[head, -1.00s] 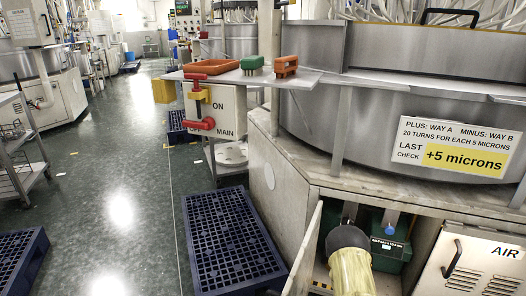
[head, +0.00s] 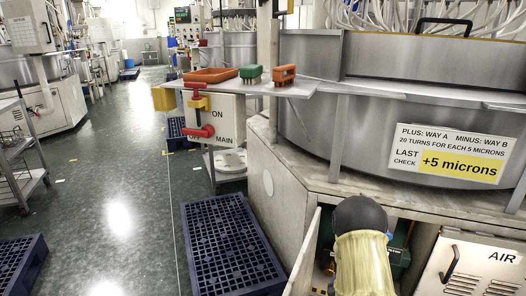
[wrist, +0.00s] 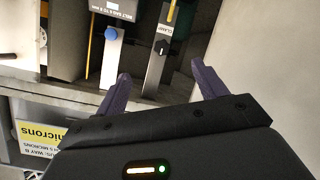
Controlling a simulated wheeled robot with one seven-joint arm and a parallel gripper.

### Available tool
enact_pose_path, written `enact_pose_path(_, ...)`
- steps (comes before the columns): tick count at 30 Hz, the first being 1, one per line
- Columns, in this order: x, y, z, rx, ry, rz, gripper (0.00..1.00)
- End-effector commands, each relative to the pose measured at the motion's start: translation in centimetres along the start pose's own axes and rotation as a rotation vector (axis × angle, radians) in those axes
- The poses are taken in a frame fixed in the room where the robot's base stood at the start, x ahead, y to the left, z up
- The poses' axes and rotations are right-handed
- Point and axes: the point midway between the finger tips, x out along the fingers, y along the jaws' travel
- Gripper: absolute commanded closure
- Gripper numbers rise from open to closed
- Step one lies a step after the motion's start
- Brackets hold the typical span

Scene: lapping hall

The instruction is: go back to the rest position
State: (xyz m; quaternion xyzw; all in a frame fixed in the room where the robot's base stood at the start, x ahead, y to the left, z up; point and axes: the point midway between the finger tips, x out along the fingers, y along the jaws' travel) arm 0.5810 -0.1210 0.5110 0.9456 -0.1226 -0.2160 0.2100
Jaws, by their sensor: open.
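My gripper (wrist: 160,70) shows in the wrist view with its two dark purple fingers apart and nothing between them. Beyond the fingers are a blue knob (wrist: 111,33) on a grey post and a black clamp knob (wrist: 161,47) on a metal bar. In the head view my arm, with a pale yellow sleeve and a dark rounded end, stands in front of the open cabinet (head: 305,252) at the lower right. The fingers are hidden there. The arm covers much of the cabinet's inside, where part of a green unit (head: 401,240) shows.
The white AIR door (head: 478,265) is right of the opening. A shelf (head: 312,88) with an orange tray (head: 211,75) and green and orange blocks juts out above a red-handled switch box (head: 228,120). A blue pallet (head: 230,245) lies left of the cabinet.

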Motion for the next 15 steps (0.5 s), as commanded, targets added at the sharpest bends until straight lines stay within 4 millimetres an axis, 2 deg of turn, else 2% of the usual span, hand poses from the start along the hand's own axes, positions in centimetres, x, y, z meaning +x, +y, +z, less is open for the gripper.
enact_pose_path(1,-0.7,-0.1,-1.5,0.028,-0.027,-0.032,0.29)
enact_pose_path(6,-3.6,-0.9,-4.1,0.107,-0.159,-0.143,0.29)
enact_pose_path(11,-7.3,-1.3,-5.9,0.163,-0.289,-0.238,0.29)
enact_pose_path(15,-11.4,-1.5,-7.1,0.194,-0.407,-0.313,0.29)
